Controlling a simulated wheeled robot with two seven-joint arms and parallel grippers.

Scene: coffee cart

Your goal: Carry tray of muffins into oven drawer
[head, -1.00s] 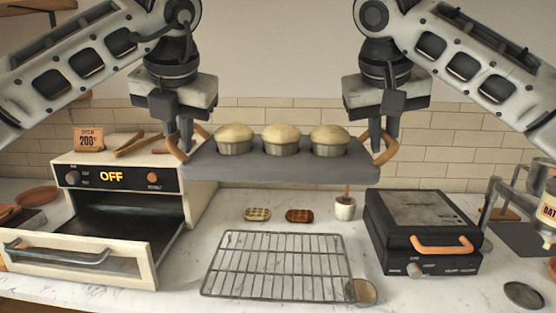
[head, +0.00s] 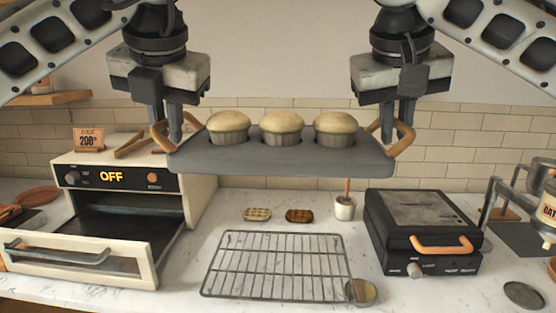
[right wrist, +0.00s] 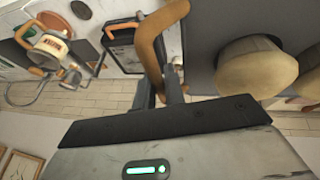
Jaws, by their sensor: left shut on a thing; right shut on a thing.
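The grey muffin tray (head: 280,160) hangs level in the air, holding three muffins (head: 282,127) in a row. My left gripper (head: 167,135) is shut on the tray's left tan handle (head: 158,137). My right gripper (head: 394,130) is shut on the right tan handle (head: 404,138). In the right wrist view, that handle (right wrist: 150,50) sits at the fingers, with a muffin (right wrist: 255,68) beside it. The oven (head: 120,195) stands at the left, its display reading OFF. Its drawer (head: 80,262) is pulled out toward the front, and its inside is partly visible.
A wire rack (head: 280,265) lies on the marble counter below the tray. A black press grill (head: 425,230) stands to the right. A small white pot (head: 344,209) and two small patterned pieces (head: 299,216) lie behind the rack. A small sign (head: 90,140) stands on the oven.

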